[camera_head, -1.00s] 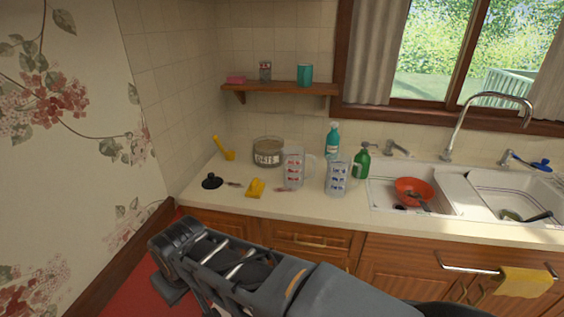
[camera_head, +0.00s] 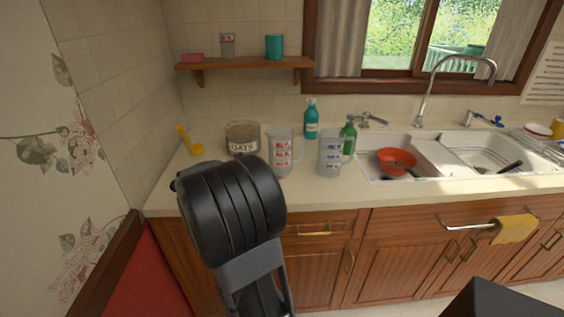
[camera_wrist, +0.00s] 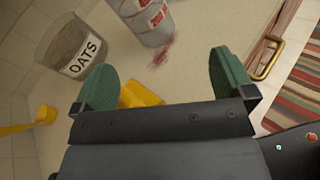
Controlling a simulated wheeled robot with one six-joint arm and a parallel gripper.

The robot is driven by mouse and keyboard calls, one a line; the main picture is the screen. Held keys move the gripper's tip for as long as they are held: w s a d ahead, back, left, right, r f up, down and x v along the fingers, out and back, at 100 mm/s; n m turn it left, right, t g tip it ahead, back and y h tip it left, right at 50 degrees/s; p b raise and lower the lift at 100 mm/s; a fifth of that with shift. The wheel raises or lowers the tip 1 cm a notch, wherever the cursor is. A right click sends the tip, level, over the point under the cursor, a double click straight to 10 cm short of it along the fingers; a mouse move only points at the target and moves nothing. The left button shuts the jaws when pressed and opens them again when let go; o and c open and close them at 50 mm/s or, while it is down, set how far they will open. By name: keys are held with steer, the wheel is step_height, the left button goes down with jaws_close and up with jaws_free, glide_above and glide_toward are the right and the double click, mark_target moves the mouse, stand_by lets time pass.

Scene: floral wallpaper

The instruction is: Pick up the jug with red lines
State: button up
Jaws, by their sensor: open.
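The jug with red lines (camera_head: 281,154) is a clear measuring jug with red markings, standing upright on the counter in the head view. Its lower part also shows at the top of the wrist view (camera_wrist: 148,20). A similar jug with blue lines (camera_head: 329,154) stands just to its right. My gripper (camera_wrist: 165,80) shows in the wrist view with its two green fingers spread wide apart and nothing held. The jug is ahead of the fingers, apart from them. In the head view my arm hides the gripper and part of the counter's front left.
An oats jar (camera_head: 242,139) stands left of the red-lined jug. A yellow scoop (camera_head: 190,142) is farther left, and a yellow object (camera_wrist: 141,94) lies between my fingers. Green bottles (camera_head: 311,120) stand behind the jugs. A sink with a red bowl (camera_head: 396,157) is right.

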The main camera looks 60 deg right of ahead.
mark_target(273, 154)
steer(key=d+n, duration=0.1)
steer(key=w+d+n+h, duration=0.1)
steer(key=d+f+n+h, duration=0.1)
steer(key=d, duration=0.1)
steer(key=shift+w+d+t+b, duration=0.1)
steer(key=shift+w+t+b, duration=0.2)
steer(key=shift+b, duration=0.1)
steer(key=shift+n+h, duration=0.3)
steer(key=shift+n, duration=0.1)
steer(key=d, duration=0.7)
steer(key=shift+s+d+r, duration=0.1)
steer(key=shift+s+d, duration=0.05)
steer(key=shift+d, duration=0.25)
steer(key=shift+s+d+p, duration=0.2)
steer(key=shift+d+p, duration=0.4)
steer(key=shift+d, duration=2.4)
steer(key=c, duration=0.7)
